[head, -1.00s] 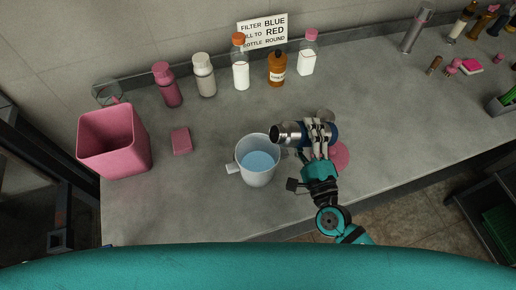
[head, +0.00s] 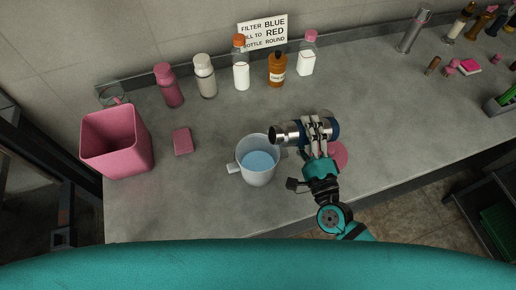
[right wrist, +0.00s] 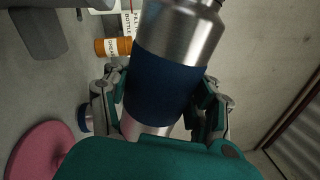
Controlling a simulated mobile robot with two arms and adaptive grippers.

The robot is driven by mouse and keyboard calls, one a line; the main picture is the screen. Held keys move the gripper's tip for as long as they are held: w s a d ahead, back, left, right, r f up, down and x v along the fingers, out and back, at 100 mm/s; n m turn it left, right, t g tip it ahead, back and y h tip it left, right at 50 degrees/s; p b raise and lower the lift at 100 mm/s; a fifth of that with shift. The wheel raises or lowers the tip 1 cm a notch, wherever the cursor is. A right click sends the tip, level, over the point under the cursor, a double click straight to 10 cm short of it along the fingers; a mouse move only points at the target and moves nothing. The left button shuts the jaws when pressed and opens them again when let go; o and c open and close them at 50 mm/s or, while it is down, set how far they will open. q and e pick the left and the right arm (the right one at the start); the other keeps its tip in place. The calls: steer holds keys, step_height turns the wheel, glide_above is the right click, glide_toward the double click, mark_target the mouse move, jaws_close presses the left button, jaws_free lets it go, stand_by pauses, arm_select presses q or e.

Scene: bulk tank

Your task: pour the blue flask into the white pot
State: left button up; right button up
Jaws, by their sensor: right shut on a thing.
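The blue flask (head: 291,134), steel with a blue band, lies tipped nearly level in my right gripper (head: 318,128). Its open mouth points left, beside and above the right rim of the white pot (head: 244,172). The right wrist view shows the blue band of the flask (right wrist: 164,88) between my right gripper's fingers (right wrist: 160,103). The white pot stands upright on the counter with its handle to the left. Light blue liquid shows inside it. No stream from the flask can be made out. My left gripper is not in view.
A pink bin (head: 115,145) and a pink block (head: 182,141) are left of the pot. Several bottles, including a brown bottle (head: 277,71), line the wall by a sign (head: 263,32). A pink disc (head: 340,154) lies beneath my right gripper. The counter in front of the pot is clear.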

mark_target(301, 135)
steer(key=shift+s+a+r+n+p, duration=0.2)
steer(key=shift+a+r+n+p, duration=0.4)
steer(key=shift+r+n+p, duration=0.15)
steer(key=shift+a+f+n+y, duration=0.15)
steer(key=shift+n+y, duration=0.35)
steer(key=shift+n, duration=0.65)
stand_by(0.4)
steer(key=shift+s+a+r+n+g+y+p, duration=0.1)
steer(key=shift+a+r+n+g+y+p, duration=0.1)
steer(key=shift+r+n+p, duration=0.55)
steer(key=shift+s+a+r+n+g+y+p, duration=0.15)
steer(key=shift+r+n+p, duration=0.2)
steer(key=shift+n+p, duration=0.65)
stand_by(0.6)
